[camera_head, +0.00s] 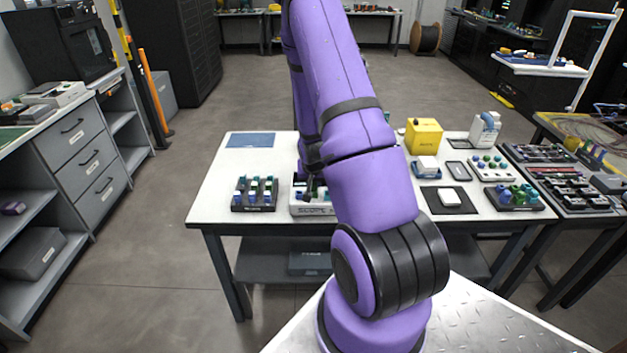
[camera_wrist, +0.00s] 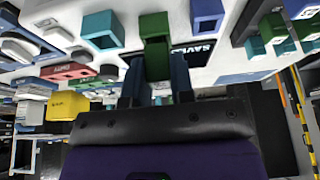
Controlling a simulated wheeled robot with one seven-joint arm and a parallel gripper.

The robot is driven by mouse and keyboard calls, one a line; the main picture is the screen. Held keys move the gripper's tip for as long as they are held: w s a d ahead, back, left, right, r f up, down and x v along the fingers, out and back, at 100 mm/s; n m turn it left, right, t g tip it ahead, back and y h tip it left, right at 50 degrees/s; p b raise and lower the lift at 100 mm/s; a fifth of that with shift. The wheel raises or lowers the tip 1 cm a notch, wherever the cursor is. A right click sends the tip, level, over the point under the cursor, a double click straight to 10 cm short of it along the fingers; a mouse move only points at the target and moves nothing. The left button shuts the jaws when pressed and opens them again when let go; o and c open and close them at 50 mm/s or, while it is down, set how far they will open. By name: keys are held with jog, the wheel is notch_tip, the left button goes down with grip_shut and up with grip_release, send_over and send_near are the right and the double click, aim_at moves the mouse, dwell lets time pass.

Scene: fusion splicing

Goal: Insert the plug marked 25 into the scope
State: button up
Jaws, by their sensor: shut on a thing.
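My gripper (camera_wrist: 157,68) is shut on a green plug (camera_wrist: 154,35) in the wrist view. The plug sits between the two dark fingertips, and I cannot read a number on it. The white scope (camera_head: 310,210) stands on the white table in the head view, with "SCOPE" lettering on its front. My gripper is over or at the scope there, and my purple arm hides much of it. A teal block (camera_wrist: 101,29) and a blue block (camera_wrist: 207,14) are on either side of the held plug. Whether the plug is inside a port is not clear.
A black rack (camera_head: 254,208) of coloured plugs stands left of the scope. A blue mat (camera_head: 250,140) lies at the table's back left. A yellow box (camera_head: 423,136), a white block on a dark pad (camera_head: 449,208) and another plug holder (camera_head: 515,206) stand to the right.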

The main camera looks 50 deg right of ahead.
jog(key=shift+f, duration=0.3)
dwell(0.5)
jog(key=o, duration=0.9)
jog(key=shift+c, duration=0.2)
jog(key=shift+r, duration=3)
